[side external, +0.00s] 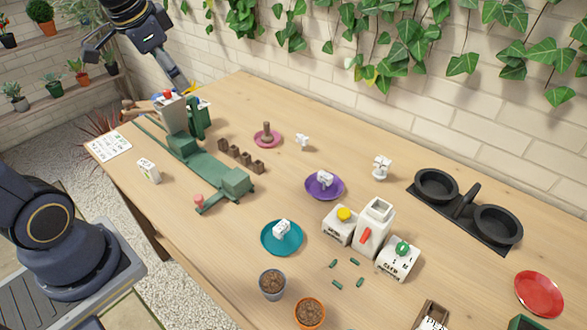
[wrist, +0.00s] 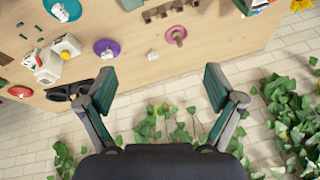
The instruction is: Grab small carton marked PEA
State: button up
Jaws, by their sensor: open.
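A small white carton (side external: 148,171) with green and yellow print stands near the table's left edge in the side view; its lettering is too small to read. Another white item with dark letters (side external: 432,322) sits in a brown crate at the bottom edge, cut off; its letters may begin with P. I cannot confirm which one is marked PEA. My gripper (wrist: 160,86) is open and empty in the wrist view, its two fingers spread wide. In the side view it is raised at the upper left, above and behind the table, well apart from both.
A green bench-like fixture (side external: 188,148) lies behind the small carton. White boxes (side external: 397,257), a purple plate (side external: 324,186), a teal plate (side external: 282,238), pots of soil (side external: 272,283) and a black double-bowl tray (side external: 466,206) stand farther right. An ivy-covered brick wall (side external: 440,110) backs the table.

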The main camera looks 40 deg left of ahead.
jog(key=w+a+f+n+g, duration=0.1)
jog(key=a+f, duration=0.2)
jog(key=a, duration=0.3)
jog(key=a+f+n+g, duration=0.1)
jog(key=a+f, duration=0.2)
jog(key=a, duration=0.2)
jog(key=n+g+h, duration=0.1)
jog(key=n+g, duration=0.1)
jog(key=n, duration=0.1)
send_over(146, 163)
notch_tip(146, 163, down, 11)
notch_tip(146, 163, down, 10)
jog(key=shift+w+d+r, duration=0.1)
jog(key=shift+w, duration=0.05)
jog(key=f, duration=0.6)
jog(key=shift+s, duration=0.25)
jog(key=c, duration=1.2)
jog(key=shift+r, duration=0.2)
jog(key=shift+c, duration=0.2)
